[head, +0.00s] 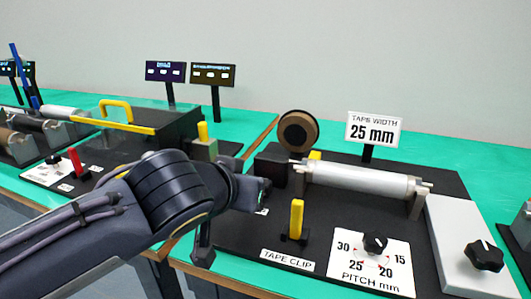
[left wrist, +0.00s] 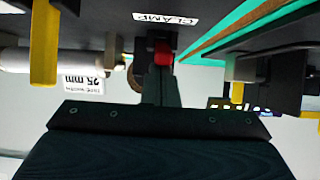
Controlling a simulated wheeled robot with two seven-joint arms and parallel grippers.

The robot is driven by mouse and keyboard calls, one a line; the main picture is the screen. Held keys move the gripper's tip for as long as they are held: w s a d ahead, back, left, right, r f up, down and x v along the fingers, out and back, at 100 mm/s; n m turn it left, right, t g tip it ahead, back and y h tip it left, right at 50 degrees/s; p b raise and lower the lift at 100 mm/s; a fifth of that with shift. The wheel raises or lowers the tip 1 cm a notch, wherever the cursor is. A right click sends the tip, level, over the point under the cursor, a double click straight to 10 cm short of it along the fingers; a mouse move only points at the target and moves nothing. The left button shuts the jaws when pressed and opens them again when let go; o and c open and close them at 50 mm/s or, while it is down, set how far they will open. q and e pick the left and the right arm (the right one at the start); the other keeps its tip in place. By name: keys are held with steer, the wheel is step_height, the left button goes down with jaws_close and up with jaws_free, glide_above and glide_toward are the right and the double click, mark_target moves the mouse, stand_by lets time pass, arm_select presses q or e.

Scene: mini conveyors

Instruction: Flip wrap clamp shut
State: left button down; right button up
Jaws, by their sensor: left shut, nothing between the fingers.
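The wrap clamp shows in the left wrist view as a red piece (left wrist: 162,52) beside an upside-down label reading CLAMP (left wrist: 165,20). In the head view the clamp is hidden behind my left gripper; only a sliver of white label (head: 262,211) shows below it. My left gripper (head: 264,192) is shut and empty, low over the black base plate at its left side. In the left wrist view the shut fingers (left wrist: 162,88) reach up to the red piece; I cannot tell whether they touch it. The clamp's angle is unclear. My right gripper is not in view.
A yellow TAPE CLIP lever (head: 297,218) stands upright just right of my gripper. Behind it are a silver roller (head: 360,180), a tape roll (head: 298,132) and a 25 mm sign (head: 374,130). A pitch dial (head: 375,243) lies in front. Another station with a red lever (head: 75,162) stands left.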

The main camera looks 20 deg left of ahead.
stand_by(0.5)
arm_select(q)
steer(key=r+p, duration=0.1)
steer(key=w+r+p, duration=0.1)
steer(key=r, duration=0.1)
steer(key=r+p, duration=0.2)
steer(key=shift+w+a, duration=0.1)
steer(key=shift+w, duration=0.15)
steer(key=p+v, duration=0.1)
steer(key=v, duration=0.8)
steer(key=shift+s, duration=0.45)
steer(key=shift+f, duration=0.15)
